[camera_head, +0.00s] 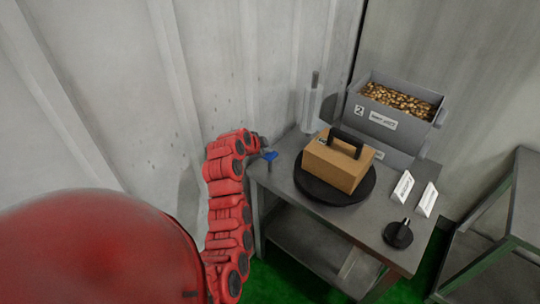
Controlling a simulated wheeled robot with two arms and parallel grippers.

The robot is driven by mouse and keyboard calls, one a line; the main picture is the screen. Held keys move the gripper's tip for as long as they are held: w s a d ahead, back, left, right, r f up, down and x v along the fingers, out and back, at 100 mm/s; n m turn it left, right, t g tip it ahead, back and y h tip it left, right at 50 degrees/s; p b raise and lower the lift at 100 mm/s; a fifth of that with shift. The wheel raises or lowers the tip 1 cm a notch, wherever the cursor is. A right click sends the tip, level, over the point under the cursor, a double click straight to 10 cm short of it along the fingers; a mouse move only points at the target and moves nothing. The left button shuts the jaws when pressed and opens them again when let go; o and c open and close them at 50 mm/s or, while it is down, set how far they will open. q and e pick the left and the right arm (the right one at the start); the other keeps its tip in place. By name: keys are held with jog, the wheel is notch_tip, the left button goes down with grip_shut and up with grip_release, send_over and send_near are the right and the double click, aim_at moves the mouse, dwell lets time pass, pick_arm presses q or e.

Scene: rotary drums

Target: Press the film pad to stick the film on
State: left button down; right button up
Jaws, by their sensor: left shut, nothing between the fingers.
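My left gripper (261,144) is at the end of the red arm, small and dark, beside the table's left edge. It is shut and empty, apart from the box. A tan box (338,169) sits on a round black turntable (318,192) on the table. A black handle-shaped piece (346,141) is on the box's top. A round black pad with an upright knob (397,235) stands at the table's front right. I cannot tell which of these black pieces is the film pad. No film is clearly seen. My right gripper is out of view.
The grey metal table (285,178) has a lower shelf. A blue piece (270,156) is at its left edge. A pale upright cylinder (312,106), a bin of brass-coloured parts (380,130) and two white cards (403,187) stand on it. A frame (500,215) is at right.

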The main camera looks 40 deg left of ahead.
pick_arm(q)
jog(key=shift+r, duration=0.35)
jog(key=shift+r+b, duration=0.3)
jog(key=shift+r, duration=2.25)
